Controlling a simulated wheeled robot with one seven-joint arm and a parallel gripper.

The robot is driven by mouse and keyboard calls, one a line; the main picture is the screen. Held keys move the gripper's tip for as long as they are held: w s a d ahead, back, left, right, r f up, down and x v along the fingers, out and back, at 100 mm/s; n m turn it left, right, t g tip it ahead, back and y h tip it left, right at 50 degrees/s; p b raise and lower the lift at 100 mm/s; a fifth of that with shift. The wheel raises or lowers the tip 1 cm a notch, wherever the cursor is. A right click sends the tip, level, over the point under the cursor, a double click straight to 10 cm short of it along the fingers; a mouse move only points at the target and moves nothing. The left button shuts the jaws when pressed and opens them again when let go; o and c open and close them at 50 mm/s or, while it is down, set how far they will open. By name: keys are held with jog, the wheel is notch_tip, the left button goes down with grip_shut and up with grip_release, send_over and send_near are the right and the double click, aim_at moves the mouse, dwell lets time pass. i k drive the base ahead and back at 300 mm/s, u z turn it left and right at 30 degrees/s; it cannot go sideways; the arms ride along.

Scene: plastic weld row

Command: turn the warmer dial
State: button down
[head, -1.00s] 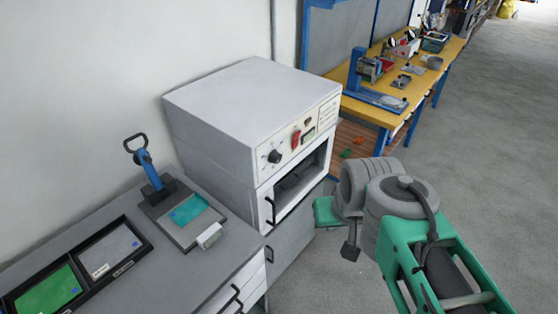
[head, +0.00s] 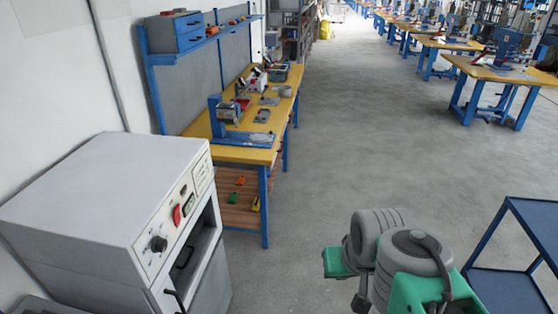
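The warmer (head: 110,200) is a white box-shaped cabinet at the lower left of the head view. Its black round dial (head: 158,244) sits on the front panel, left of a red switch (head: 177,215). Below the panel is a dark opening (head: 184,257). My arm's grey and green links show at the lower right, apart from the warmer, with open floor between. My gripper's fingers cannot be made out, so I cannot tell its state.
A yellow-topped workbench (head: 262,125) with blue legs stands behind the warmer, with tools on it. A blue frame cart (head: 510,250) stands at the right edge. Grey floor (head: 370,130) is clear in the middle. More yellow benches (head: 500,70) stand far right.

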aim_at(159, 244)
jog(key=z, duration=1.15)
jog(key=i, duration=1.25)
jog(key=u, duration=2.7)
jog(key=k, duration=1.1)
jog(key=u, duration=1)
jog(key=i, duration=0.8)
jog(key=u, duration=0.6)
